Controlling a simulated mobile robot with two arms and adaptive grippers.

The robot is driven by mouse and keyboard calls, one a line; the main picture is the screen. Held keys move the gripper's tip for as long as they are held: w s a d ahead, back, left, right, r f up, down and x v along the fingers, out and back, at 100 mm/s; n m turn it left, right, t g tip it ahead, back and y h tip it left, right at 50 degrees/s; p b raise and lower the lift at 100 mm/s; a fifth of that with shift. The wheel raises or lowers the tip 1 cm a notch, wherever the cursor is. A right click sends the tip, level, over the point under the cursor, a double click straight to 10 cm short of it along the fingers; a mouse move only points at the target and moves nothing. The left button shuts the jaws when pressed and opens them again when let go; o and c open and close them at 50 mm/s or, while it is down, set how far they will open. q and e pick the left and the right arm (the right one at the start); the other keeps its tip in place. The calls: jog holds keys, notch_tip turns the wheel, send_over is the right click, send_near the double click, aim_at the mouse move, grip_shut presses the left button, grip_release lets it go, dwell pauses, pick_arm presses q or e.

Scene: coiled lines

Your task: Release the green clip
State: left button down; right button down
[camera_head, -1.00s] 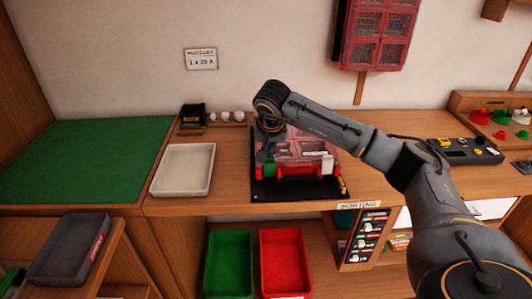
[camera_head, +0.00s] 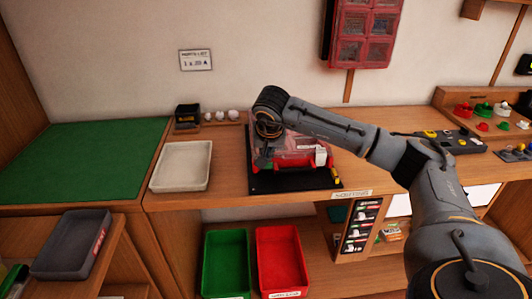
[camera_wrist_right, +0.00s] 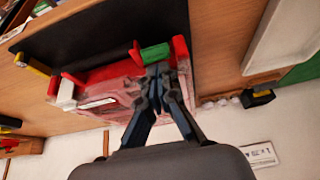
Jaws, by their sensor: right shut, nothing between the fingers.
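The green clip (camera_wrist_right: 155,53) shows in the right wrist view at a corner of the red case with a clear lid (camera_wrist_right: 108,75), between two red upright pieces. My right gripper (camera_wrist_right: 160,72) is shut and empty, its fingertips close beside the green clip; I cannot tell if they touch it. In the head view my right gripper (camera_head: 263,160) points down over the left front of the red case (camera_head: 305,158) and hides the green clip. A white clip (camera_wrist_right: 66,95) sits at the case's other end. My left gripper is not in view.
The case lies on a black mat (camera_head: 290,182) on the wooden bench. A pale tray (camera_head: 181,168) stands left of the mat. Green (camera_head: 226,262) and red (camera_head: 281,262) bins are below. A control box (camera_head: 440,142) stands right of my arm.

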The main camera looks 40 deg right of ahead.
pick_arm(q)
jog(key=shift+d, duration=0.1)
pick_arm(e)
jog(key=shift+w+d+f, duration=0.15)
jog(key=shift+w+d, duration=0.05)
jog(key=shift+w, duration=0.2)
jog(key=shift+w+d+f, duration=0.15)
jog(key=shift+w+d, duration=0.05)
jog(key=shift+w, duration=0.2)
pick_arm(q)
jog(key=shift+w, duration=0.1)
